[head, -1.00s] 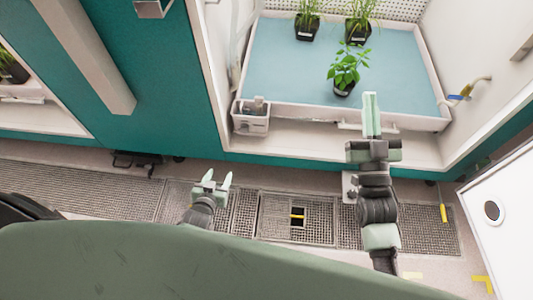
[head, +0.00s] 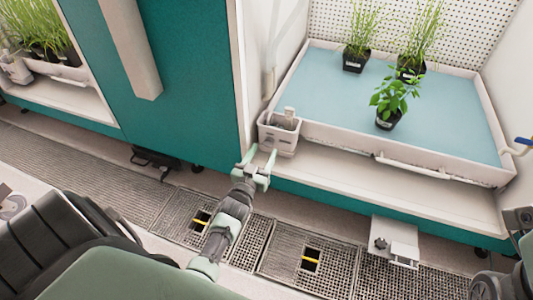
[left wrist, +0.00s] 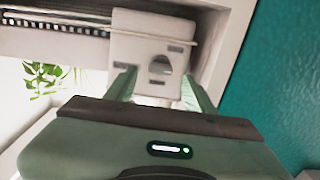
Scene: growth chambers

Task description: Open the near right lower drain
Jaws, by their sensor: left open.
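My left gripper (head: 261,153) is open, with its two pale green fingers pointing at a small white caddy (head: 281,138) at the front left corner of the chamber. In the left wrist view the open fingers (left wrist: 160,82) stand either side of a pale box face with a round hole (left wrist: 160,64); I cannot tell if they touch it. A pale box with a dark knob (head: 397,238) sits low under the chamber's front edge. A tap with a blue handle (head: 523,141) shows at the right edge. I cannot tell which is the named drain. My right gripper is not clearly visible.
The chamber's white tray (head: 430,172) holds several potted plants on a blue mat. Floor gratings (head: 285,262) with square openings and yellow bits run along the chamber front. A teal wall panel (head: 190,80) stands left, with another planted chamber beyond.

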